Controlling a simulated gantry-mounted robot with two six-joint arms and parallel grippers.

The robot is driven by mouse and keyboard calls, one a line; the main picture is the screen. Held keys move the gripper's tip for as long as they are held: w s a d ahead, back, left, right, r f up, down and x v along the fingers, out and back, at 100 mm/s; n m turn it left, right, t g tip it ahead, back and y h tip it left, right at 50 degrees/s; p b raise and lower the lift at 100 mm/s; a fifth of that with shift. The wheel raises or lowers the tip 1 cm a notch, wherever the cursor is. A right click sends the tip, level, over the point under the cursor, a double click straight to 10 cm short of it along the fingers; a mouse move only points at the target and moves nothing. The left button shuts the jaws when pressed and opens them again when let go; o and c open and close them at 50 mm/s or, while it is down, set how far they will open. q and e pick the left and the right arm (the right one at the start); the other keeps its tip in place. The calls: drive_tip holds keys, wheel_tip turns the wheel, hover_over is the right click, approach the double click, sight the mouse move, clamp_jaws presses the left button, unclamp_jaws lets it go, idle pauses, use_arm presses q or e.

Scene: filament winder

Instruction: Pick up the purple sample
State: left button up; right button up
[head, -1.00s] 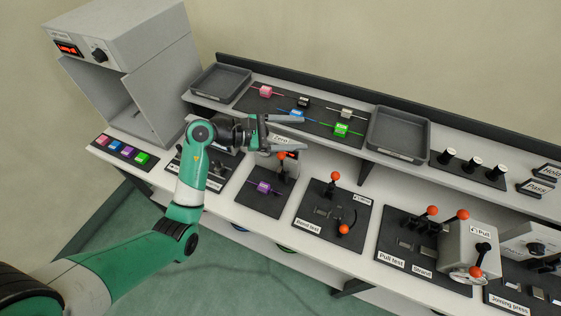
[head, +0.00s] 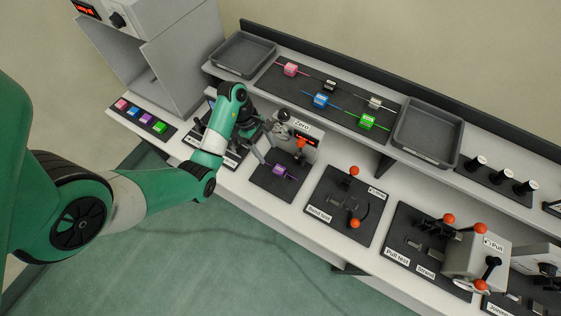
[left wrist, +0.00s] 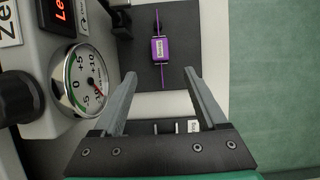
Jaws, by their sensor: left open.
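The purple sample (head: 281,170), a small labelled block on a thin purple rod, lies on a dark mat (head: 262,186) in front of the Zero gauge box. In the left wrist view the sample (left wrist: 160,49) lies beyond the fingertips, roughly in line with the gap between them. My left gripper (head: 270,149) is open and empty, above and just left of the sample. Its two grey fingers also show in the left wrist view (left wrist: 160,76), apart from the sample. My right gripper is not in view.
The Zero gauge box (head: 305,141) with its round dial (left wrist: 82,80) stands close beside my left gripper. The bend test mat (head: 335,222) with orange-knobbed levers is to the right. Other coloured samples lie on the shelf mat (head: 300,87) behind, between two grey trays.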

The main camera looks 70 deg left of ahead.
use_arm(q)
drive_tip(key=b, duration=0.4)
hover_over(277, 167)
drive_tip(key=s+a, duration=0.2)
drive_tip(key=f, duration=0.4)
drive_tip(key=shift+w+d+f, duration=0.1)
drive_tip(key=shift+w+f, duration=0.1)
drive_tip(key=shift+f, duration=0.2)
drive_tip(key=shift+w+d+p, duration=0.1)
drive_tip(key=shift+p, duration=0.25)
drive_tip(key=b+x, duration=0.1)
drive_tip(key=x, duration=0.4)
drive_tip(key=shift+d+b, duration=0.15)
drive_tip(key=shift+b, duration=0.15)
clamp_jaws()
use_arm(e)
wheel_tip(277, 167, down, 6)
use_arm(q)
drive_tip(key=shift+r, duration=0.1)
